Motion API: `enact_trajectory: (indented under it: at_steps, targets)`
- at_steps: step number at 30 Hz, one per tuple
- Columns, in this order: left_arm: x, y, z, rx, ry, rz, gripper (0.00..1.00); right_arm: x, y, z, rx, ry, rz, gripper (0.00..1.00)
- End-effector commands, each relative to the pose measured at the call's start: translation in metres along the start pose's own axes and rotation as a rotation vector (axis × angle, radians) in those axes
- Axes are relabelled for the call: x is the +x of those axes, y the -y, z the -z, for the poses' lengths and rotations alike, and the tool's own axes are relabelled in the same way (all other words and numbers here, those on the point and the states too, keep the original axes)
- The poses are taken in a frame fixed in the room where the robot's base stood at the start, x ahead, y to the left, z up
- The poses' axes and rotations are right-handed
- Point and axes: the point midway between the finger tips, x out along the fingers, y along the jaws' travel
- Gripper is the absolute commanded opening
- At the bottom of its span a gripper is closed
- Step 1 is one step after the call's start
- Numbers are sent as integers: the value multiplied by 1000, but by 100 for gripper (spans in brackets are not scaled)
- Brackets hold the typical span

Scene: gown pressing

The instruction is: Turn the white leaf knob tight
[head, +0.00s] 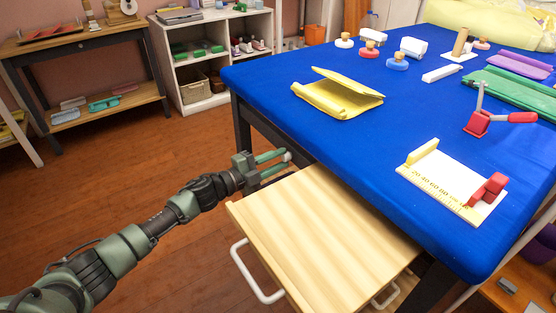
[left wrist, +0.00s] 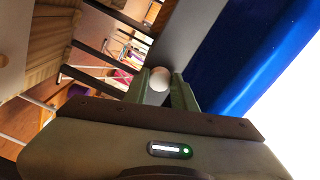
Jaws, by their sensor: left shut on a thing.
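The white leaf knob (head: 288,156) is a small round ball by the table's left side, just beyond the raised wooden leaf (head: 310,225). My left gripper (head: 280,162) reaches it from the left with its green fingers. In the left wrist view the knob (left wrist: 159,80) sits between the two finger ends, and the gripper (left wrist: 160,90) is shut on it. The fingers hide part of the knob, and its mount cannot be made out. My right gripper is not in view.
The blue-covered table (head: 330,130) bears a folded yellow cloth (head: 340,97), a measuring board (head: 440,190) and a red clamp (head: 478,123). A white handle (head: 252,275) sticks out at the leaf's near left. The floor (head: 130,165) left of the table is clear.

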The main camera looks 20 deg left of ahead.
Motion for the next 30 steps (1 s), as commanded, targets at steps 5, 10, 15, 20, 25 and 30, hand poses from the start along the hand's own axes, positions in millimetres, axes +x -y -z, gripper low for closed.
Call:
enact_trajectory:
  at_steps: [5, 10, 15, 20, 25, 30]
  targets:
    - [0, -1, 0, 0, -1, -1, 43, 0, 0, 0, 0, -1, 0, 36]
    - [0, -1, 0, -1, -1, -1, 48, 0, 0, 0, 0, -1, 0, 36]
    - [-1, 0, 0, -1, 0, -1, 48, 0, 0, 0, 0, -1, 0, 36]
    - [-17, 0, -1, 0, 2, -3, 48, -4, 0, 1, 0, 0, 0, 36]
    - [-48, -1, 0, -2, 2, -4, 48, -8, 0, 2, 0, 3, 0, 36]
    - [-70, -1, 0, -1, 1, -3, 48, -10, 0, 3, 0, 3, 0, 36]
